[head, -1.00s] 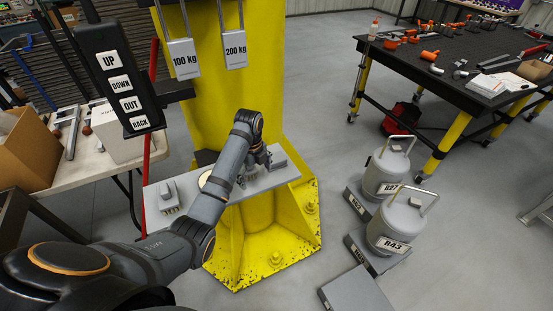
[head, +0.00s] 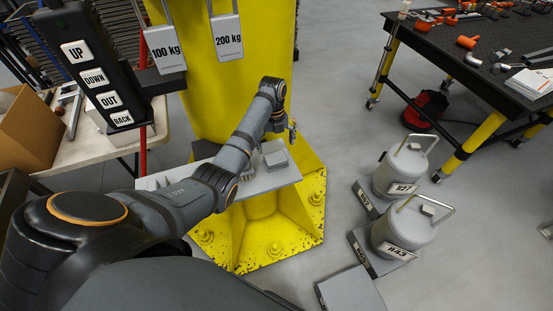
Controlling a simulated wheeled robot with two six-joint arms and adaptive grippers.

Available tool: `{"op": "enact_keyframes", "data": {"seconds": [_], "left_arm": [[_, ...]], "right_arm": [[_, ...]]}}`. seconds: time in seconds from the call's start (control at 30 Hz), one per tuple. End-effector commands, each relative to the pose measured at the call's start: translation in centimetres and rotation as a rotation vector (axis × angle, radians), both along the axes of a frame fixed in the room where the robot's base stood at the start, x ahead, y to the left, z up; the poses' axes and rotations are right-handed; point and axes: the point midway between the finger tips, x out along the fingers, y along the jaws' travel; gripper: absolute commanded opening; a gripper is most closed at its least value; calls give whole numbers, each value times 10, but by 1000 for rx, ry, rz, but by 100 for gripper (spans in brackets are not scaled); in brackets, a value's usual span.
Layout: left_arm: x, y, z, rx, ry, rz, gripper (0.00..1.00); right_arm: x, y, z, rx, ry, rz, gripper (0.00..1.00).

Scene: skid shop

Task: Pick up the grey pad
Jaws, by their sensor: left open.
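A small grey block (head: 276,160), which looks like the grey pad, rests on the right part of the light grey shelf (head: 262,185) fixed to the yellow column. My left gripper (head: 291,134) is open, just above and to the right of this block, seen small and partly hidden by its own wrist. I see nothing held in it. My left forearm crosses over the shelf and hides much of its left part. My right gripper is not in view.
The yellow column (head: 203,110) stands behind the shelf, with 100 kg (head: 164,50) and 200 kg (head: 227,38) tags. Grey canisters R27 (head: 402,168) and R43 (head: 400,228) stand on the floor at right. A button pendant (head: 95,75) hangs at upper left. A black workbench (head: 490,45) is at upper right.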

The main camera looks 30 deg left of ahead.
Motion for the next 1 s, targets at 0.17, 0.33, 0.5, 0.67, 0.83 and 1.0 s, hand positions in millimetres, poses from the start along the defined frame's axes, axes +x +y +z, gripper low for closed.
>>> {"op": "enact_keyframes", "data": {"seconds": [0.17, 0.33, 0.5, 0.67, 0.83, 1.0], "left_arm": [[-9, -4, -15, 0, 6, 1, 100], [-13, -8, -43, -1, 2, 1, 100], [-13, -8, -51, 0, 0, 0, 100], [-13, -8, -51, 0, 0, 1, 95], [-13, -8, -51, 0, 0, 1, 71], [-13, -8, -50, 1, 1, 1, 48]], "right_arm": [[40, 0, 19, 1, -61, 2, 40], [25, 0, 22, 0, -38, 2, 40], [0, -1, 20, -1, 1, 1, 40], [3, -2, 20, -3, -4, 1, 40], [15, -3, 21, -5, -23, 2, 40], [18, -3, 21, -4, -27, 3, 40]]}}
